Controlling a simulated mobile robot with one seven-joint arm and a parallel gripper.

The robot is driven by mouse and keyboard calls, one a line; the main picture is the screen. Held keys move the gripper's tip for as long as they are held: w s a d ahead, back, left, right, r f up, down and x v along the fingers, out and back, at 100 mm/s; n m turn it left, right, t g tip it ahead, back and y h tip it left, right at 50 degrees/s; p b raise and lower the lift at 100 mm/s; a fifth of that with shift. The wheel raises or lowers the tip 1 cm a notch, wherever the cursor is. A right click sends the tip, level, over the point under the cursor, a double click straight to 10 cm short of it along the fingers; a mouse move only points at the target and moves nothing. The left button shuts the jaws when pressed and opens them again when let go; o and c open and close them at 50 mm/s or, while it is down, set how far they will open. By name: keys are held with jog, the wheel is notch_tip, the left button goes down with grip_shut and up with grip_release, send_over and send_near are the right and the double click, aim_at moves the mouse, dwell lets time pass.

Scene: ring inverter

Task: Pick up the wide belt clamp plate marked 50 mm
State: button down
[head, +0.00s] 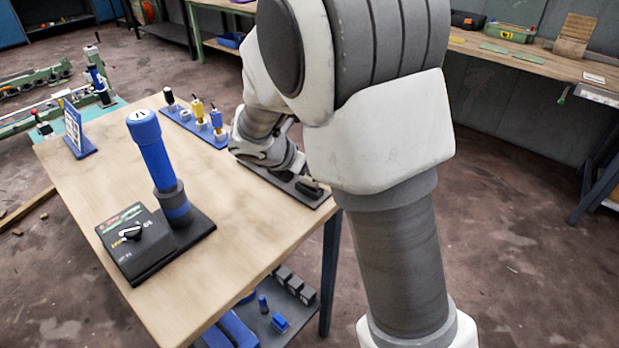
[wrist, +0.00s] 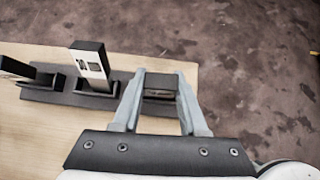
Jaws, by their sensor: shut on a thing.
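My gripper (wrist: 161,82) is shut on a dark, wide block-like plate (wrist: 160,94) at the right end of a dark rack (wrist: 62,98). Its two grey fingers lie on the left and right sides of the plate. No 50 mm mark is readable on it. I cannot tell whether the plate is clear of the rack. To its left a plate with a pale face and dark marks (wrist: 92,64) stands in the rack, and a darker plate (wrist: 18,68) is farther left. In the head view my arm hides most of the gripper and part of the rack (head: 322,199).
The rack lies along the edge of the wooden table (head: 245,205). A blue tool-holder strip (head: 190,125), a black box with a dial (head: 130,240), a tall blue-topped cylinder (head: 152,155) and a small blue sign stand (head: 76,140) are on the table. The table's middle is clear.

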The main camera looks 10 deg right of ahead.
jog(key=shift+r+p, duration=3.35)
jog(key=shift+r, duration=0.25)
